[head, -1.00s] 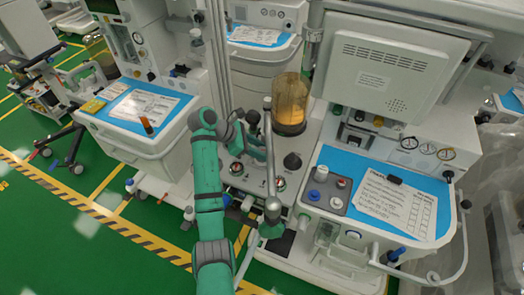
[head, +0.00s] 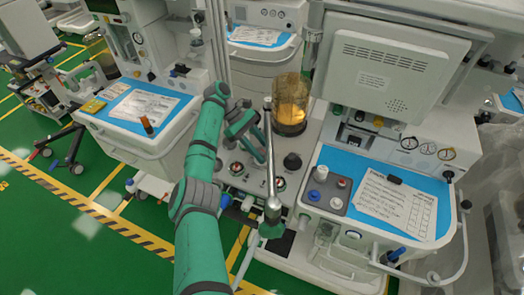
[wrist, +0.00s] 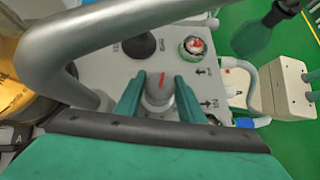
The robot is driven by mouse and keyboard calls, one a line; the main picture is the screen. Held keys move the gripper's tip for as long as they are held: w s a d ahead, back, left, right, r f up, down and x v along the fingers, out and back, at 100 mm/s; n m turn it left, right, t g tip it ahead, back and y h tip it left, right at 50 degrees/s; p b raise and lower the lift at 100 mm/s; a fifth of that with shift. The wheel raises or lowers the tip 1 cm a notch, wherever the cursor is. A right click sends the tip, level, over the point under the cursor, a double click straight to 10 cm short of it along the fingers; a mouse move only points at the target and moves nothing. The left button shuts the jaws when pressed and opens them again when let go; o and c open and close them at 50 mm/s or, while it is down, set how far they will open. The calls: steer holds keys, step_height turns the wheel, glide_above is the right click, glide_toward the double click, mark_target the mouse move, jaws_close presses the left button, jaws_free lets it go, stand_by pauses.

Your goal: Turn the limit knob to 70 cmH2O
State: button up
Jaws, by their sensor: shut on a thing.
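A grey knob (wrist: 158,97) with a red mark on its top stands upright on the light grey panel (wrist: 100,68) in the wrist view. My gripper (wrist: 158,100) is shut on this knob, with one green finger against each side. The knob's scale cannot be read. In the head view my gripper (head: 262,153) reaches down to the panel from the upper left and hides the knob.
A bent metal tube (wrist: 110,28) crosses close by in the wrist view; it rises beside my gripper in the head view (head: 269,150). A black knob (head: 292,161), a red-centred knob (head: 280,183) and an amber canister (head: 291,100) are near. A green bag (wrist: 252,39) hangs beyond the panel.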

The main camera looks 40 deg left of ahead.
steer(key=shift+m, duration=0.3)
steer(key=o, duration=1)
steer(key=shift+o, duration=0.2)
steer(key=shift+a+r, duration=0.1)
